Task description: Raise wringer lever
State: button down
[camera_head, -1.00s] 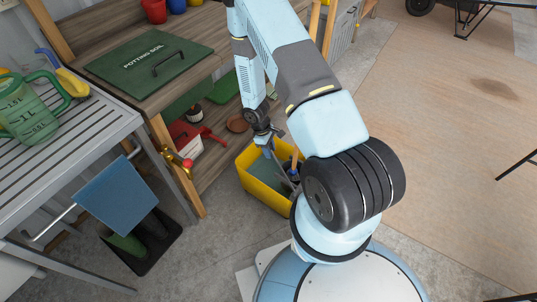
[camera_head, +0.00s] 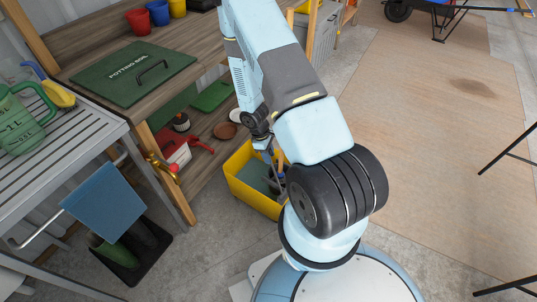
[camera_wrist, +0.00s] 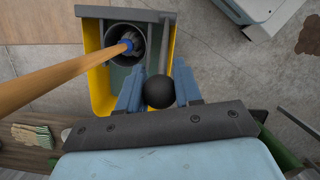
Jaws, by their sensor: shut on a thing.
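The yellow mop bucket (camera_head: 262,200) stands on the floor beside the workbench and also shows in the wrist view (camera_wrist: 101,97). In the wrist view, the grey wringer lever (camera_wrist: 169,40) runs along the bucket's right side and ends in a black ball knob (camera_wrist: 159,92). My gripper (camera_wrist: 159,88) is shut on this knob, one blue finger on each side. In the head view my gripper (camera_head: 274,166) is small and partly hidden by my arm. A mop with a wooden handle (camera_wrist: 60,78) stands in the round wringer basket (camera_wrist: 113,50).
The workbench with a green potting-soil lid (camera_head: 125,72) is left of the bucket. A brass tap with a red knob (camera_head: 173,168) sticks out near its leg. A slatted table (camera_head: 75,135) with a green jug stands at far left. Open floor lies to the right.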

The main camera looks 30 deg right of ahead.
jog(key=shift+s+d, duration=0.15)
jog(key=shift+s, duration=0.05)
jog(key=c, duration=0.8)
grip_release()
jog(key=shift+w+f, duration=0.1)
jog(key=shift+w+r, duration=0.15)
jog(key=shift+r, duration=0.35)
jog(key=v, duration=1.2)
jog(key=shift+a+r, duration=0.25)
jog(key=shift+r, duration=0.05)
